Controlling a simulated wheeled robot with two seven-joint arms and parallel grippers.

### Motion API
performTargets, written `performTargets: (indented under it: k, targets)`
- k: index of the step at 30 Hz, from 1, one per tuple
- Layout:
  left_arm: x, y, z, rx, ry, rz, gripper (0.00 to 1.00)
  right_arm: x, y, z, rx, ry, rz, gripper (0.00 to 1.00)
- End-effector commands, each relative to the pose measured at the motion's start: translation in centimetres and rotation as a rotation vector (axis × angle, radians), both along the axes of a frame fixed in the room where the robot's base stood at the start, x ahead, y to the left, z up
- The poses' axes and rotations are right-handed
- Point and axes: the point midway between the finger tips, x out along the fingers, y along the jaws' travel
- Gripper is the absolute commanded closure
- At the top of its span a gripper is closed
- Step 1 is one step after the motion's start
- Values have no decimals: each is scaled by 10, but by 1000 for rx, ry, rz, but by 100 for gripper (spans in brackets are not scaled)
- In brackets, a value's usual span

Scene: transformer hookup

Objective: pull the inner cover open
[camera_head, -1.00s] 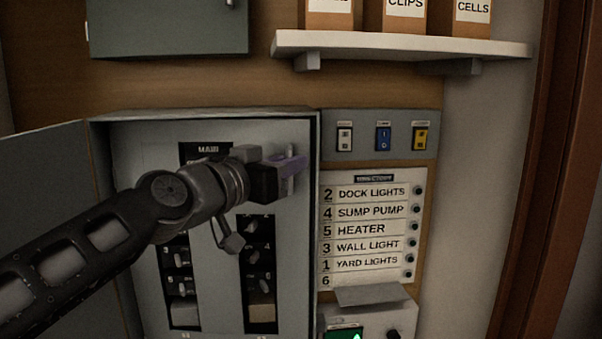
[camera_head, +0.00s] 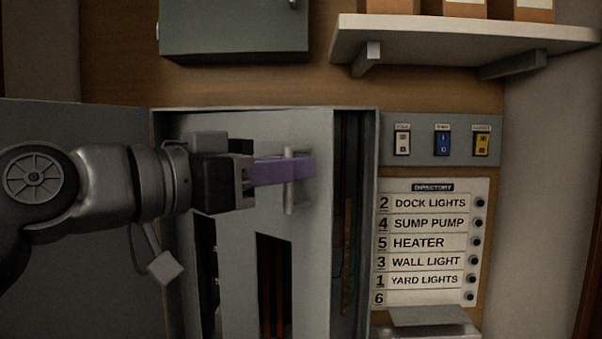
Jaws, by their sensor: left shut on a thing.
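The inner cover (camera_head: 265,135) is a pale grey panel inside the grey breaker box (camera_head: 360,110). It stands partly swung out, with a dark gap along its right edge where wires show. A vertical bar handle (camera_head: 289,200) sits near that right edge. My left gripper (camera_head: 292,170) comes in from the left, and its purple fingers are shut on the handle. The gripper hides part of the cover's upper left. A cut-out (camera_head: 273,285) low in the cover shows reddish wires behind. My right gripper is not in view.
The box's outer door (camera_head: 80,135) stands open at the left. Right of the box are three switches (camera_head: 442,142) and a directory of labels (camera_head: 425,240). A shelf (camera_head: 460,38) with boxes and a grey cabinet (camera_head: 232,28) are above.

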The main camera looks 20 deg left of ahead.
Motion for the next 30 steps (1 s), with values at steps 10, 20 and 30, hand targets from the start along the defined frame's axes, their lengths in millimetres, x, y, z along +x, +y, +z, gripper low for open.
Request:
performTargets:
  k: [10,20,30]
  targets:
    - [0,0,1,0,-1,1,85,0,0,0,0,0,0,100]
    - [0,0,1,0,0,0,81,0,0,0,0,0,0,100]
    - [1,0,42,1,-3,1,81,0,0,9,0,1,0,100]
